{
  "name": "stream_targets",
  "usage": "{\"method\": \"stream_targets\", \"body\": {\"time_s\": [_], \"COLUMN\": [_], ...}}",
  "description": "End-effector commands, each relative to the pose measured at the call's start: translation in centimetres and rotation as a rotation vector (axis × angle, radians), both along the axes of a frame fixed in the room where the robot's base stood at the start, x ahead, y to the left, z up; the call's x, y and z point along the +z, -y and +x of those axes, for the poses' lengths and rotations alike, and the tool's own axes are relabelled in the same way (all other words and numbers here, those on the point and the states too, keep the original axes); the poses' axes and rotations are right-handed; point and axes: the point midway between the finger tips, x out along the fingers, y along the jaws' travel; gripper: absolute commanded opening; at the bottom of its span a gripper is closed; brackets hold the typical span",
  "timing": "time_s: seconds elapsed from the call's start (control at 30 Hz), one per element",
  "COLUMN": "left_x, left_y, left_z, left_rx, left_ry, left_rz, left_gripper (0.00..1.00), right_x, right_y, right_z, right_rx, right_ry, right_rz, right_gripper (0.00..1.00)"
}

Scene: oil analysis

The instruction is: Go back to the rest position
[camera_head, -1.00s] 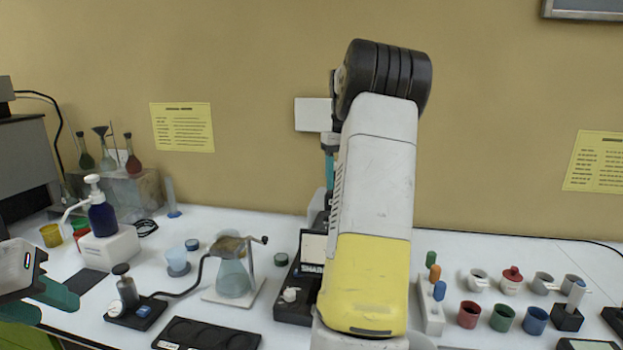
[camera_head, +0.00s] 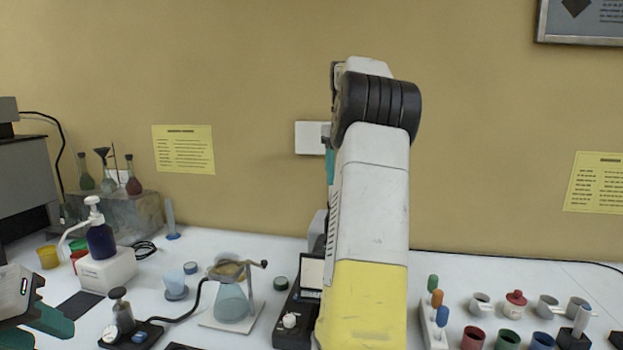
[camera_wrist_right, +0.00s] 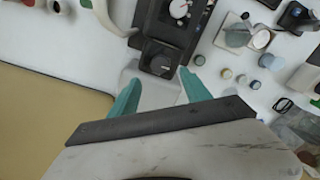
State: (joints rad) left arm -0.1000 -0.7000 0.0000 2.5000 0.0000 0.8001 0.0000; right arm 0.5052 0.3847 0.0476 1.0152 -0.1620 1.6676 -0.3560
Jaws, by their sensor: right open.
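My right arm (camera_head: 367,220) rises in the middle of the head view, with a black joint at its top. It hides most of the right gripper, of which only a teal sliver shows there. In the right wrist view the right gripper (camera_wrist_right: 160,77) is open, its two teal fingers apart with nothing between them. It is above a black device with a round knob (camera_wrist_right: 158,62); the height is unclear. My left gripper (camera_head: 35,326) is at the lower left edge of the head view, partly cut off. Its teal fingers show, but its opening is unclear.
A blue pump bottle (camera_head: 101,240) stands on a white box at the left. A conical flask (camera_head: 231,303) sits in a stand. Right of my arm are a rack of coloured pegs (camera_head: 434,312) and several cups, including a red one (camera_head: 473,338). The wall is behind.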

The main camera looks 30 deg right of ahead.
Motion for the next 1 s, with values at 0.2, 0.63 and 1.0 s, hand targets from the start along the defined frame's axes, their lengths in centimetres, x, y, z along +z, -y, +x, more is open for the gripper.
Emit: {"method": "stream_targets", "body": {"time_s": [0.2, 0.63, 1.0], "left_x": [0.0, 0.0, 0.0], "left_y": [0.0, 0.0, 0.0], "left_z": [0.0, 0.0, 0.0], "left_rx": [0.0, 0.0, 0.0], "left_ry": [0.0, 0.0, 0.0], "left_rz": [0.0, 0.0, 0.0], "left_gripper": [0.36, 0.36, 0.36], "right_x": [0.0, 2.4, -1.4], "right_y": [0.0, -10.0, -25.8], "right_z": [0.0, -2.4, -13.6], "right_rx": [0.0, 0.074, 0.159], "right_ry": [0.0, 0.141, 0.419], "right_rz": [0.0, -0.017, 0.054], "right_gripper": [0.56, 0.56, 0.56]}}
